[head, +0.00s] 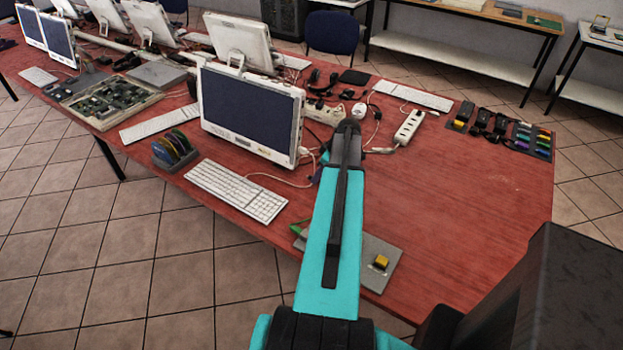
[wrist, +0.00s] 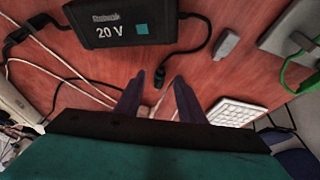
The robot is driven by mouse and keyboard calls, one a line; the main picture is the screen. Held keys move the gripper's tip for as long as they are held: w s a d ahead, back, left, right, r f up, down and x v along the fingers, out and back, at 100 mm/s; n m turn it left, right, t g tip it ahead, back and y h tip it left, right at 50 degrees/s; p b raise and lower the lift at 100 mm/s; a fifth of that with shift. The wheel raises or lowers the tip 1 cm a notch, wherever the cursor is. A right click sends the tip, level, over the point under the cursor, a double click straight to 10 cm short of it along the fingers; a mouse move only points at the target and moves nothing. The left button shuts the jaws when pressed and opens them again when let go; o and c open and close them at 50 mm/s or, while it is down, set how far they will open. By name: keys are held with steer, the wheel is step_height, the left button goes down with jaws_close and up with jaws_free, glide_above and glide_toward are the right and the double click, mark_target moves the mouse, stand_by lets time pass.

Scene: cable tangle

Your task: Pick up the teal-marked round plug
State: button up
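In the wrist view a black power adapter (wrist: 120,22) with "20 V" lettering and a teal square lies on the red table. A black cable leaves its right side and curves down to a dark plug (wrist: 159,79). No teal shows on the plug itself. My gripper (wrist: 159,75) is open, with its two dark fingers spread either side of the plug; I see no contact. A pale connector or cable end (wrist: 145,110) lies below the plug, between the fingers. In the head view my arm hides the fingers, the adapter and the plug.
Pale cables (wrist: 65,68) cross the table left of the fingers. A small grey block (wrist: 227,43), a grey plate with a green cable (wrist: 298,75) and a white keyboard (wrist: 236,112) lie right. A monitor (head: 250,115) stands left of my arm.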

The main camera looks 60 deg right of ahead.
steer(key=shift+w+f, duration=0.3)
steer(key=shift+f, duration=0.35)
jaws_close()
